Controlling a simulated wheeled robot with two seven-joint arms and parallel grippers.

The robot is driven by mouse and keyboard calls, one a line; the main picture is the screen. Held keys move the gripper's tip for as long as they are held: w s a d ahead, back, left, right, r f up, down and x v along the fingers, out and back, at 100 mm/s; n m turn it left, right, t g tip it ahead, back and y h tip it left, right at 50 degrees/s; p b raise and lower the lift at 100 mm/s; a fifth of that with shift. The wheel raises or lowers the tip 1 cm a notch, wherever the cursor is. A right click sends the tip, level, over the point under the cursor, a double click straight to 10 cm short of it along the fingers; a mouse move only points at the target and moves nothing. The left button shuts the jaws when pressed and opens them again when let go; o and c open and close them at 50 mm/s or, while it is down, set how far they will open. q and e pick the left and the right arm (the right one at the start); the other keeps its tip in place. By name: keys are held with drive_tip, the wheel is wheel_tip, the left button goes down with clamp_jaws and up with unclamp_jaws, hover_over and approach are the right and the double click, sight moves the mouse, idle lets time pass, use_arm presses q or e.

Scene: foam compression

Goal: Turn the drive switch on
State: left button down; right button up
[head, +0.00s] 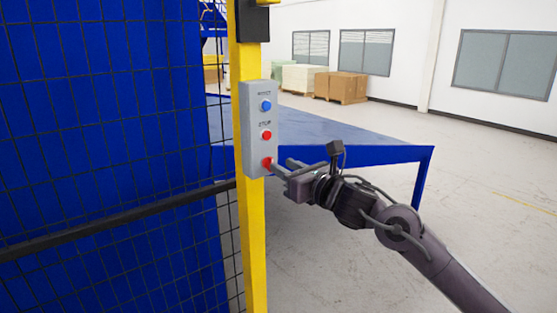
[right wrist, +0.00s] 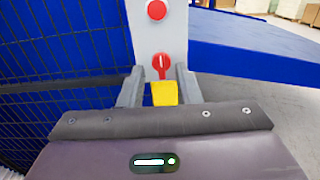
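The grey control box (head: 261,128) is fixed upright on a yellow post. The drive switch appears to be its lowest control, a red rotary knob (head: 267,162) with a pale pointer line. In the right wrist view this knob (right wrist: 161,65) shows with its line about vertical. My right gripper (head: 281,165) is just right of and in front of the knob. In the wrist view its two fingers (right wrist: 160,82) stand apart, one each side of the knob, with nothing gripped. I cannot tell whether either finger touches it. My left gripper is out of view.
Above the knob are a red stop button (head: 266,135) and a blue button (head: 265,105). The yellow post (head: 253,240) borders a black mesh fence (head: 110,120) on the left. A blue table (head: 350,140) stands behind my right gripper. Open floor lies to the right.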

sight(272, 160)
drive_tip(key=shift+p+x, duration=0.6)
drive_tip(key=shift+x, duration=1.5)
drive_tip(key=shift+d, duration=0.1)
drive_tip(key=shift+c, duration=0.3)
clamp_jaws()
